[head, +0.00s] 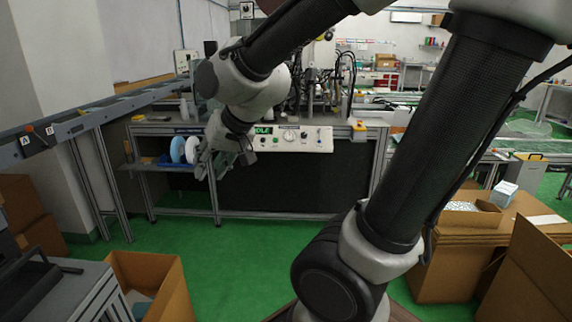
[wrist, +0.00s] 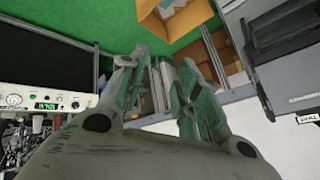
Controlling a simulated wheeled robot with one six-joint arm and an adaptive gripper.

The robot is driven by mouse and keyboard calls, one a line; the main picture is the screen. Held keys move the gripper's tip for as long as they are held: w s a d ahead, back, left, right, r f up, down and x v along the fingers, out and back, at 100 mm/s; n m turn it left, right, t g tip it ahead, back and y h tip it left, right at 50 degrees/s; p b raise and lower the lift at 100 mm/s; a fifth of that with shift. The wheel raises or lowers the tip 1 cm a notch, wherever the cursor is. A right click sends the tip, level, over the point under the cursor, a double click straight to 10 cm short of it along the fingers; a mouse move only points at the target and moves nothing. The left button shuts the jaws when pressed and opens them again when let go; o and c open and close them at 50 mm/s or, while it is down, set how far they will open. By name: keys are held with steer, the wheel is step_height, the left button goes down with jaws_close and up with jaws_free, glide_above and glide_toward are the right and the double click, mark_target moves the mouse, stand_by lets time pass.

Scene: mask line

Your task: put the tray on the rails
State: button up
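My gripper (head: 222,168) hangs in front of the left end of the workbench, by its lower shelf. In the wrist view its two fingers (wrist: 157,68) stand apart with a clear gap; it is open and seems empty. I cannot make out a tray for certain in either view. A long grey rail (head: 95,112) runs along the left wall with small A and B labels; I cannot tell whether it is the rails meant.
The workbench (head: 160,129) carries a control panel (head: 300,138) with a green display and a machine behind. An open carton (head: 150,285) stands at the lower left beside a grey cabinet (head: 85,285). Cartons (head: 455,260) stand at right. Green floor (head: 215,255) is clear between.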

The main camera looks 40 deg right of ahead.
steer(key=s+d+r+n+g+h, duration=0.2)
steer(key=s+d, duration=1)
steer(key=s, duration=0.3)
steer(key=shift+s+g+h, duration=0.2)
steer(key=shift+g+h, duration=0.2)
